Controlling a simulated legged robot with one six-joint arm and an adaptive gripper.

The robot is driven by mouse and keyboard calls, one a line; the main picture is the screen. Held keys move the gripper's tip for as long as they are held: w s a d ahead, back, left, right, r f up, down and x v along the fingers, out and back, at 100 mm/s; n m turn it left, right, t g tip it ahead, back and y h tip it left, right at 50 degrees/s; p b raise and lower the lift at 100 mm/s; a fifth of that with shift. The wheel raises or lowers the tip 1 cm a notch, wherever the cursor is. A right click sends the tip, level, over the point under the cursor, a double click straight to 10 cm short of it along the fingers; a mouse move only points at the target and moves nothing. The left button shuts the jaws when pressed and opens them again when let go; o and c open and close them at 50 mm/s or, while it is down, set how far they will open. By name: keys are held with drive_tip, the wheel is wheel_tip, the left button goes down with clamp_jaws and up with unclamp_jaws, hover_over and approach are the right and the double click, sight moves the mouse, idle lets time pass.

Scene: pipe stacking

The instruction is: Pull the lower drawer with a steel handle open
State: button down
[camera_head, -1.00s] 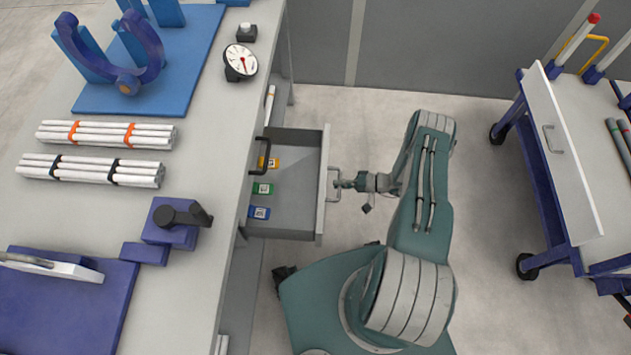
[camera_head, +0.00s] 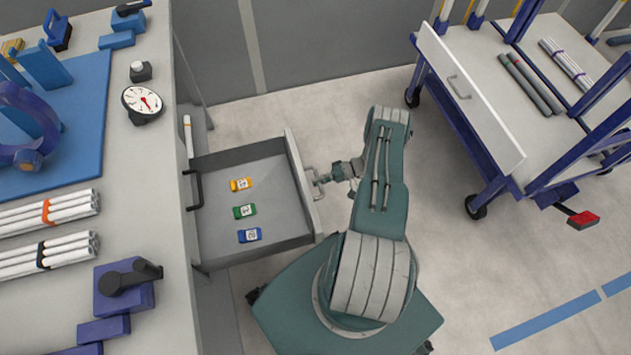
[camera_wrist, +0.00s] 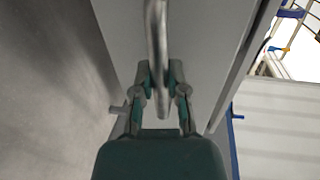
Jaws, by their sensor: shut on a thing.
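The lower drawer (camera_head: 262,165) is a grey box pulled out of the workbench on the left, with its inside in plain view. Its steel handle (camera_head: 309,183) is on the outer face, toward my arm. My gripper (camera_head: 322,180) is shut on this handle. In the wrist view the steel handle (camera_wrist: 157,40) is a bright bar running down between the two fingers of my gripper (camera_wrist: 160,80), with the drawer front behind it. A dark handle (camera_head: 193,190) is on the bench edge above the drawer.
A yellow (camera_head: 241,184), a green (camera_head: 244,211) and a blue labelled item (camera_head: 250,235) lie in the drawer. White pipe bundles (camera_head: 50,212) and a dial gauge (camera_head: 142,101) are on the bench. A blue-framed cart (camera_head: 480,100) stands right. Floor between is open.

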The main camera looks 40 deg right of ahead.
drive_tip(key=shift+f, duration=0.15)
drive_tip(key=c, duration=0.6)
unclamp_jaws()
drive_tip(key=shift+c, duration=0.2)
drive_tip(key=shift+d, duration=0.15)
drive_tip(key=v, duration=1.1)
drive_tip(key=shift+d, duration=0.4)
drive_tip(key=shift+s, duration=0.1)
